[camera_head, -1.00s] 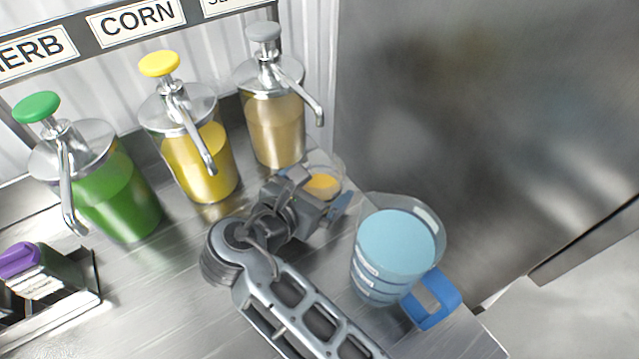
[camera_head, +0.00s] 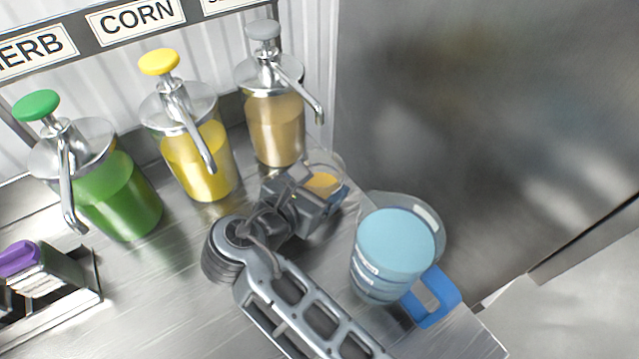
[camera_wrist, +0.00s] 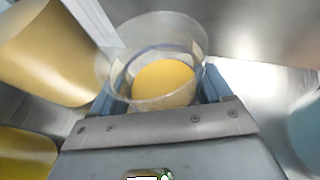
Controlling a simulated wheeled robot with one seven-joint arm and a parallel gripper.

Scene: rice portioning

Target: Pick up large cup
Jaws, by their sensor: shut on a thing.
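A clear cup with orange-yellow contents (camera_head: 322,181) stands behind the jug on the metal counter, and its rim shows in the wrist view (camera_wrist: 150,48). My gripper (camera_head: 327,194) is shut on this cup, with a blue finger on either side of it in the wrist view (camera_wrist: 160,92). The gripper body hides the cup's lower part in the head view, so I cannot tell whether its base touches the counter.
Pump dispensers with green (camera_head: 120,195), yellow (camera_head: 200,165) and tan (camera_head: 275,130) contents stand along the back. A purple-topped item (camera_head: 25,262) sits at the left. The counter (camera_head: 170,300) is clear at the front left. A metal wall (camera_head: 470,110) rises behind the jug.

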